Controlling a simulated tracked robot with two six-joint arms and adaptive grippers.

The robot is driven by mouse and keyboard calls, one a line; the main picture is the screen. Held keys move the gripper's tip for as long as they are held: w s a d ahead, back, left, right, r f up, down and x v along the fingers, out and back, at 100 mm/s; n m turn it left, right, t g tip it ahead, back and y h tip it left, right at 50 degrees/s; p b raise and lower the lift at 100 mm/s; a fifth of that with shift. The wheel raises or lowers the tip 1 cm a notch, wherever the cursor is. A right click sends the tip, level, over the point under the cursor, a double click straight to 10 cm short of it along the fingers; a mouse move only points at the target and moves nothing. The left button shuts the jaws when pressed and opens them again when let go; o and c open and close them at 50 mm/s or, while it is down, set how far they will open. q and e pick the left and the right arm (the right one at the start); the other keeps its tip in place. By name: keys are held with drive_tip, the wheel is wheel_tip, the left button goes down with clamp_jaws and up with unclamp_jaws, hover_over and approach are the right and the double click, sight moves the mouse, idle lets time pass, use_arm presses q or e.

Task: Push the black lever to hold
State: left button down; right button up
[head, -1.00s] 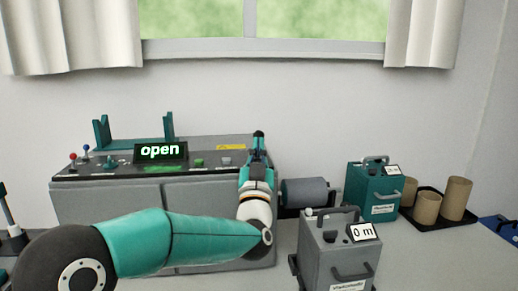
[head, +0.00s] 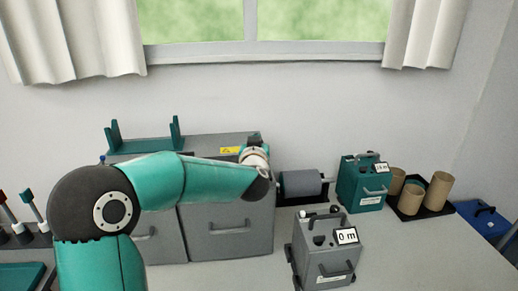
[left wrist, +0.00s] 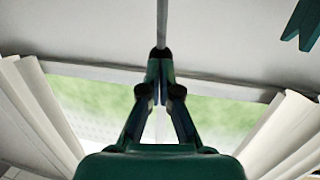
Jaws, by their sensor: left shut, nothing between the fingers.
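The grey printer cabinet (head: 228,222) stands against the wall. My left forearm covers most of its control panel in the head view, and I cannot make out the black lever there. A small blue knob (head: 102,160) shows at the panel's left end. My left gripper is over the cabinet's right end, mostly hidden behind its own wrist in the head view. In the left wrist view the left gripper (left wrist: 158,52) is shut and empty, its fingertips together. No lever is identifiable in that view. My right gripper is not in view.
A grey roll (head: 300,184) sits right of the cabinet. A grey box reading "0 m" (head: 322,262) stands in front, with a teal box (head: 352,190) behind it. Cardboard tubes (head: 438,190) stand on a black tray. A teal bracket (head: 145,145) rises from the cabinet top.

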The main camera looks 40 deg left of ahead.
use_arm(q)
drive_tip(key=shift+a+p+x, duration=0.25)
drive_tip(key=shift+p+x, duration=0.05)
drive_tip(key=shift+x, duration=1.45)
drive_tip(key=shift+s+a+r, duration=0.1)
drive_tip(key=shift+s+r, duration=0.05)
drive_tip(key=shift+r, duration=0.1)
drive_tip(key=shift+r, duration=0.1)
drive_tip(key=shift+s+d+r+p, duration=0.15)
drive_tip(key=shift+d+r+p, duration=0.1)
drive_tip(key=shift+p, duration=0.1)
drive_tip(key=s+d+r+p, duration=0.1)
drive_tip(key=s+d+r, duration=0.6)
drive_tip(key=s, duration=0.1)
drive_tip(key=shift+s+r, duration=0.2)
drive_tip(key=shift+r, duration=0.05)
